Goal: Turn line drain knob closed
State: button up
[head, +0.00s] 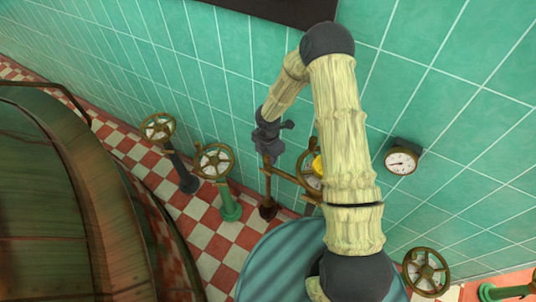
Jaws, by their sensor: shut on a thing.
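My gripper (268,152) points down at the top of a thin brown upright pipe (267,190) near the green tiled wall. Its jaws are shut on the fitting at the pipe's top, which appears to be the line drain knob. The fingers hide that knob almost wholly, so its turned position cannot be told. A brown side pipe (290,178) runs right from the upright toward a handwheel with a yellow centre (317,166), partly hidden behind my arm.
Handwheels on stands (157,127) and (213,161) are at left. Another handwheel (426,271) is at lower right. A round gauge (401,162) is on the wall. A large copper kettle (60,200) fills the left. Checkered floor (205,238) shows between.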

aim_at(268, 157)
jog(key=m+b, duration=0.1)
jog(key=m, duration=0.3)
jog(key=shift+b, duration=0.3)
jog(key=m+b, duration=0.1)
jog(key=m, duration=0.3)
jog(key=shift+m, duration=0.4)
jog(key=m+b, duration=0.1)
jog(key=m, duration=0.3)
jog(key=shift+m+b, duration=0.3)
jog(key=shift+b, duration=0.1)
jog(key=shift+m+b, duration=0.5)
jog(key=shift+m, duration=1.8)
jog(key=shift+w, duration=0.1)
jog(key=o, duration=1)
jog(key=shift+r, duration=0.15)
notch_tip(268, 157, up, 17)
jog(key=shift+b, duration=0.45)
